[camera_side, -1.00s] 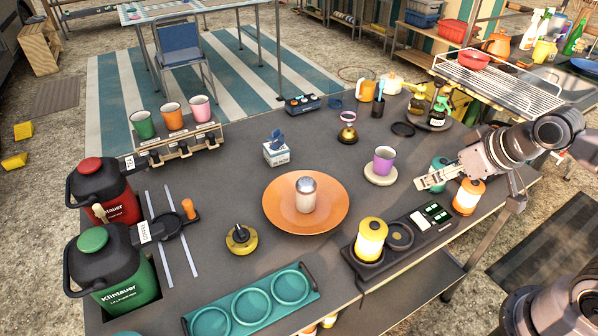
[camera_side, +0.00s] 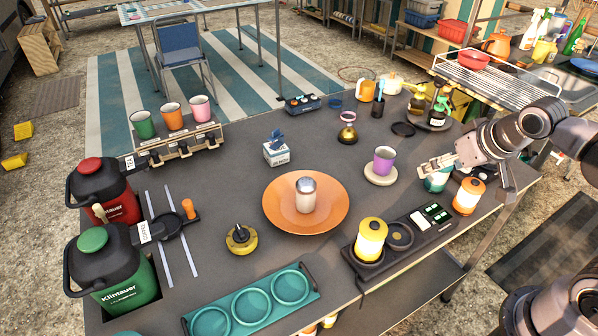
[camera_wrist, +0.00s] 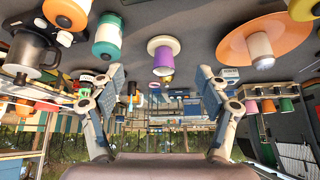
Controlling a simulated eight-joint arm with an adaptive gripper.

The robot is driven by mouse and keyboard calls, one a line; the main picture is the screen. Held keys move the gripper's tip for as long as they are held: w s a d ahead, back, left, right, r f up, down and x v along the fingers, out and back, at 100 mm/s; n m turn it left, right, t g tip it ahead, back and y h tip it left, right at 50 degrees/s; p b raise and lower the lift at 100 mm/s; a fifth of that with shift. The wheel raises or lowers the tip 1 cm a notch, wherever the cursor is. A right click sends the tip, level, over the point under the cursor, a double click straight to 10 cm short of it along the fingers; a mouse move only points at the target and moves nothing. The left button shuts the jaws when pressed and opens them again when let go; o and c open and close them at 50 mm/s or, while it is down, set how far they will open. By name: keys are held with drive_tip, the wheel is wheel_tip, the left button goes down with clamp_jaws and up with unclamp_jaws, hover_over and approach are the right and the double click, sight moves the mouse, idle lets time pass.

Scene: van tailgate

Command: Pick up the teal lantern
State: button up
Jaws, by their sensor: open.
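The teal lantern (camera_side: 436,181) stands upright near the right edge of the grey table, partly hidden by my gripper in the side view. In the wrist view the teal lantern (camera_wrist: 107,36) shows its teal and white body, above the left finger. My gripper (camera_side: 438,163) is open and empty, passing in front of the lantern's upper part in the side view. In the wrist view my gripper (camera_wrist: 161,75) has its two fingers spread wide, with the lantern off to the left rather than centred between them. I cannot tell whether they touch.
An orange lantern (camera_side: 468,195) stands close to the right of the teal one. A purple cup (camera_side: 384,160) on a saucer is to the left. A yellow lantern (camera_side: 370,239) sits in a black charging tray (camera_side: 424,243). An orange plate (camera_side: 335,205) holds a shaker.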

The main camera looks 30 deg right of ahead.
drive_tip(key=w+d+f+m+g+h, duration=0.25)
drive_tip(key=d+m, duration=0.35)
drive_tip(key=d, duration=0.3)
hover_over(438, 175)
drive_tip(key=s, duration=0.1)
drive_tip(key=shift+f, duration=2.15)
drive_tip(key=shift+w+d+f+t+h, duration=0.2)
drive_tip(key=shift+w+d+f, duration=0.15)
drive_tip(key=shift+f, duration=0.3)
drive_tip(key=shift+w+d+f+t+h, duration=0.15)
drive_tip(key=shift+w+d+f, duration=0.2)
drive_tip(key=shift+f, duration=0.25)
drive_tip(key=shift+x, duration=1.1)
drive_tip(key=c, duration=1.3)
